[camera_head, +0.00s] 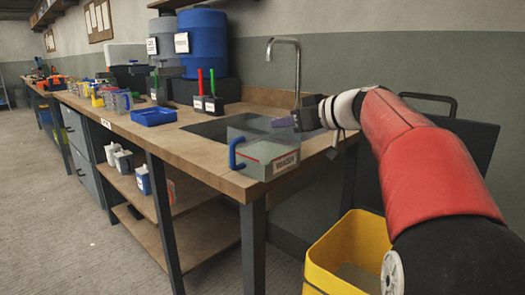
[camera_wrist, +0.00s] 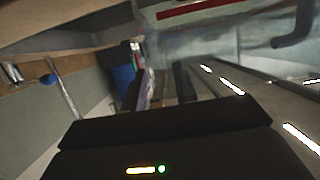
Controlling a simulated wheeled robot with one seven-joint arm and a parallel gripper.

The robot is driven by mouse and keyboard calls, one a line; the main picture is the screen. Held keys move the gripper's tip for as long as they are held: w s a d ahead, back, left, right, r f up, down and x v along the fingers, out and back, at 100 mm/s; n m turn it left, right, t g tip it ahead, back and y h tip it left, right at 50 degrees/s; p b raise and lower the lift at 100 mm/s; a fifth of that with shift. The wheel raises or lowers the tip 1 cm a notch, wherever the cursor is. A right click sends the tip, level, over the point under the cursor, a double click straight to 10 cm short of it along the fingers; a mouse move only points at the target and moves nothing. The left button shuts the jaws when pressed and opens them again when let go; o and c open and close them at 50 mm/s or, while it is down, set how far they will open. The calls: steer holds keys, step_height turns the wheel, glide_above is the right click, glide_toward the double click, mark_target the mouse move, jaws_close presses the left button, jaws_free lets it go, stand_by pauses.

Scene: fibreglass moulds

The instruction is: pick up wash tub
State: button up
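The wash tub (camera_head: 265,158) is a grey, see-through box with a white "WASH" label and a blue handle on its left side. It stands at the front corner of the wooden bench, by the dark sink recess. My gripper (camera_head: 290,120) is just above and behind the tub's far right side, pointing left. A gap between gripper and tub is hard to judge. In the wrist view, what looks like part of the tub (camera_wrist: 195,42) and its blue handle (camera_wrist: 294,27) fill the upper right. The fingers are too dark and edge-on to read their opening.
A tall tap (camera_head: 297,65) rises behind the sink. A yellow bin (camera_head: 345,250) is on the floor below my arm. Open floor lies left of the bench.

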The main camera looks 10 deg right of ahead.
jaws_close()
steer(key=shift+r, duration=0.1)
stand_by(1.2)
